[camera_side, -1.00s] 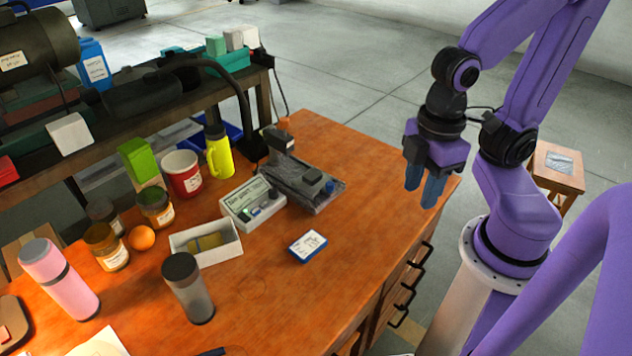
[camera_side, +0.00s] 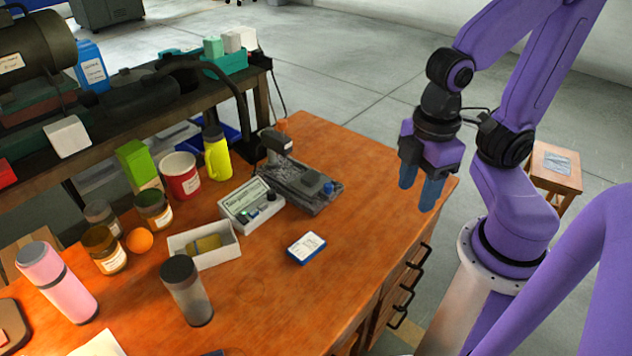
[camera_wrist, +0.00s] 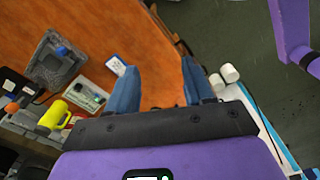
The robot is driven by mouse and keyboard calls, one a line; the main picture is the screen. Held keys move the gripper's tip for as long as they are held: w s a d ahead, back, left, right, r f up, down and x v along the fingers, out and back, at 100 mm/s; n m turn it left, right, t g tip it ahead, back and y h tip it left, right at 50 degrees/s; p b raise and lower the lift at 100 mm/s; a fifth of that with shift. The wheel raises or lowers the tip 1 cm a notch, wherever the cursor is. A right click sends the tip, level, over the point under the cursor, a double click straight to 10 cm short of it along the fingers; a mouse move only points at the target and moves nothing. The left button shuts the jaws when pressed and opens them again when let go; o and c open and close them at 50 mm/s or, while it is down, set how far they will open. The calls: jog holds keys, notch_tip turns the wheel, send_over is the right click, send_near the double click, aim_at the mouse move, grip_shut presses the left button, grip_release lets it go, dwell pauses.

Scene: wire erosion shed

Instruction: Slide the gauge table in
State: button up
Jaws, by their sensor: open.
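The gauge stand has a dark grey, stone-like base (camera_side: 300,198) on the right part of the wooden bench, with an upright head (camera_side: 276,141) at its back end. A small grey table block (camera_side: 312,182) sits on the base, with a blue knob (camera_side: 328,188) beside it. The base also shows at the upper left of the wrist view (camera_wrist: 42,74), along with the blue knob (camera_wrist: 62,50). My gripper (camera_side: 419,188) is open and empty, to the right of the stand and apart from it, above the bench's right end. Its blue fingers (camera_wrist: 157,72) are spread in the wrist view.
A grey control box (camera_side: 242,205) stands left of the gauge. A blue-edged card box (camera_side: 306,247) lies in front. A yellow bottle (camera_side: 217,158), red mug (camera_side: 182,178) and open white box (camera_side: 222,254) stand further left. The bench between gauge and gripper is clear.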

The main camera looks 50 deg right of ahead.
jog(key=w+m, duration=0.4)
jog(key=w, duration=0.4)
jog(key=m, duration=1)
send_over(328, 184)
notch_tip(328, 184, down, 6)
jog(key=r, duration=0.1)
notch_tip(328, 184, down, 18)
jog(key=shift+r, duration=0.1)
